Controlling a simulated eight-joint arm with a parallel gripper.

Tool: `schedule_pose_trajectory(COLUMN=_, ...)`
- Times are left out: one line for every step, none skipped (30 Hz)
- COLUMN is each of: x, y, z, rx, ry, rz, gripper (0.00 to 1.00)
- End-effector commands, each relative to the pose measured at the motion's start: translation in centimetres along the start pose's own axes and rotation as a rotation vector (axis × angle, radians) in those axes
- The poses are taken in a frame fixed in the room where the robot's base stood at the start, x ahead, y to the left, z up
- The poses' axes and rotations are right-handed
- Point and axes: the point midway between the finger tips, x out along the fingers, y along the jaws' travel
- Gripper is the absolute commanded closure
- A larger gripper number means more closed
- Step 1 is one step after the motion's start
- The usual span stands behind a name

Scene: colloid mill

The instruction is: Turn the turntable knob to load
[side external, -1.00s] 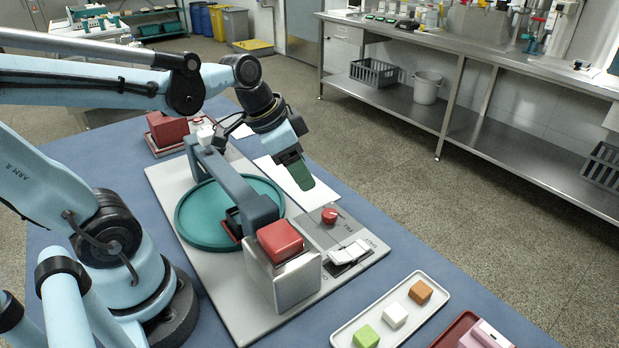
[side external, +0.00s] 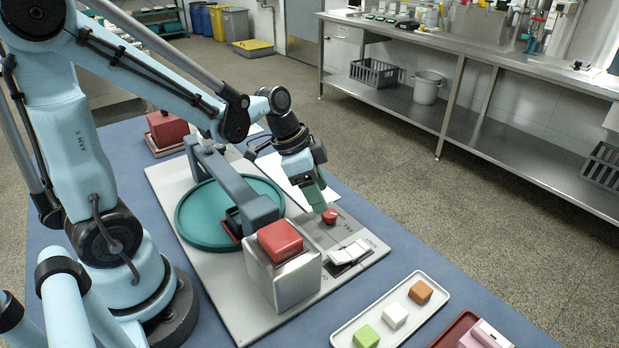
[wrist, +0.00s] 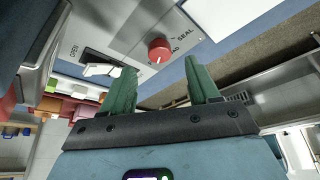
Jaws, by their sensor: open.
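The red knob (side external: 329,215) stands on the grey panel beside the teal turntable (side external: 200,220). It also shows in the wrist view (wrist: 160,49), next to the lettering "SEAL" and a partly readable label ending in "AD". A small pale mark shows on the knob's lower side there; its exact setting is hard to tell. My gripper (side external: 317,207) has green fingers and is just left of and slightly above the knob in the side view. In the wrist view my gripper (wrist: 160,66) is open, its fingers apart with the knob seen beyond and between them, nothing held.
A white lever (side external: 350,253) is on the same panel in front of the knob. A metal block with a red top (side external: 281,240) and a grey arch (side external: 232,180) stand to the left. A white tray (side external: 345,334) with several cubes lies in front.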

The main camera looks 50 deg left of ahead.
Motion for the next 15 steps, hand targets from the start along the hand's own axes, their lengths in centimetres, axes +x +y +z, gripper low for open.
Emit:
schedule_pose_trajectory(x=0.7, y=0.0, z=-0.1, rx=0.002, ry=0.000, rz=0.000, gripper=0.39)
schedule_pose_trajectory(x=1.0, y=0.0, z=-0.1, rx=0.002, ry=0.000, rz=0.000, gripper=0.39)
schedule_pose_trajectory(x=1.5, y=0.0, z=-0.1, rx=0.001, ry=0.000, rz=0.001, gripper=0.39)
schedule_pose_trajectory(x=1.9, y=0.0, z=-0.1, rx=0.001, ry=0.000, rz=0.001, gripper=0.39)
schedule_pose_trajectory(x=2.2, y=0.0, z=0.0, rx=0.001, ry=0.000, rz=0.001, gripper=0.39)
schedule_pose_trajectory(x=2.6, y=0.0, z=0.0, rx=0.000, ry=0.000, rz=0.001, gripper=0.39)
schedule_pose_trajectory(x=2.9, y=0.0, z=0.0, rx=0.001, ry=0.000, rz=0.001, gripper=0.39)
schedule_pose_trajectory(x=3.2, y=0.0, z=-0.1, rx=0.001, ry=0.000, rz=0.001, gripper=0.39)
schedule_pose_trajectory(x=3.5, y=0.0, z=-0.1, rx=0.001, ry=0.000, rz=0.001, gripper=0.39)
schedule_pose_trajectory(x=3.8, y=0.0, z=-0.1, rx=0.001, ry=0.000, rz=0.001, gripper=0.39)
schedule_pose_trajectory(x=4.0, y=0.0, z=-0.1, rx=0.001, ry=0.000, rz=0.001, gripper=0.39)
schedule_pose_trajectory(x=4.2, y=0.0, z=-0.1, rx=0.001, ry=0.000, rz=0.001, gripper=0.39)
schedule_pose_trajectory(x=4.4, y=0.0, z=-0.1, rx=0.001, ry=0.000, rz=0.001, gripper=0.39)
schedule_pose_trajectory(x=4.5, y=0.0, z=-0.1, rx=0.000, ry=0.000, rz=0.001, gripper=0.39)
schedule_pose_trajectory(x=4.7, y=0.0, z=0.0, rx=0.000, ry=0.000, rz=0.001, gripper=0.39)
